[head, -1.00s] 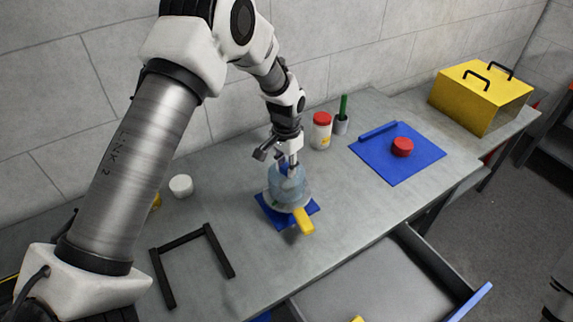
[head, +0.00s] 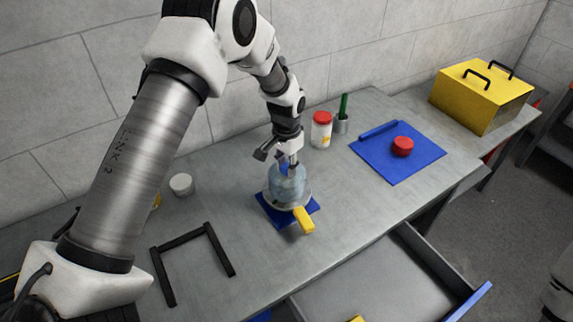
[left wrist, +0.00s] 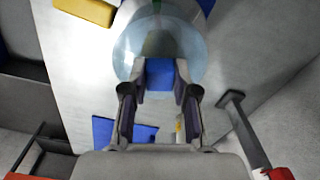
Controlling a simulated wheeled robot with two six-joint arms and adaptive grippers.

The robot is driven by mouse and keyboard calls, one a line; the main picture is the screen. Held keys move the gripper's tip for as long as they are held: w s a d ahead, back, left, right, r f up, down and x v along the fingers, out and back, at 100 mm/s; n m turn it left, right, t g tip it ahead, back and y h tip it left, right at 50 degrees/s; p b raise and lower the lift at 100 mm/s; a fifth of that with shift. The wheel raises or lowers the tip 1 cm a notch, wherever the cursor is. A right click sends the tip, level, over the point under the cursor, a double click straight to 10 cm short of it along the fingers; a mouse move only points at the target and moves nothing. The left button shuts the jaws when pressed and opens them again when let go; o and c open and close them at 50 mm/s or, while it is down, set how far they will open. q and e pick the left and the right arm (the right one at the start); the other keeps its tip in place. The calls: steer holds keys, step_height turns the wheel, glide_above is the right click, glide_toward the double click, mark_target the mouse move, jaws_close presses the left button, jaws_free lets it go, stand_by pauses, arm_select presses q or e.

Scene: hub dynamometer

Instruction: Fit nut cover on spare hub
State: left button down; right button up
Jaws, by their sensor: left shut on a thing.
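A clear, bluish dome-shaped cover (head: 287,186), which I take to be the nut cover, has a blue knob on top. My left gripper (head: 289,163) is above it. In the left wrist view its fingers are shut on the blue knob (left wrist: 159,76), and the clear dome (left wrist: 185,45) spreads beyond them. The dome is upright over a round pale base (head: 270,201) with a yellow handle (head: 304,220), perhaps the spare hub. Whether it is fully seated is hard to tell. My right gripper is not in view.
A blue mat (head: 275,217) lies under the base. A black frame (head: 219,251), white cup (head: 181,184), red-lidded jar (head: 321,130) and green-handled tool in a holder (head: 342,117) stand around. A red cap (head: 402,146) sits on another blue mat (head: 420,165). An open drawer (head: 375,280) juts in front.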

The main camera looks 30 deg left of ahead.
arm_select(q)
steer(key=shift+f, duration=0.3)
steer(key=c, duration=1.2)
jaws_free()
step_height(320, 180, up, 11)
steer(key=p, duration=0.8)
steer(key=shift+f, duration=0.1)
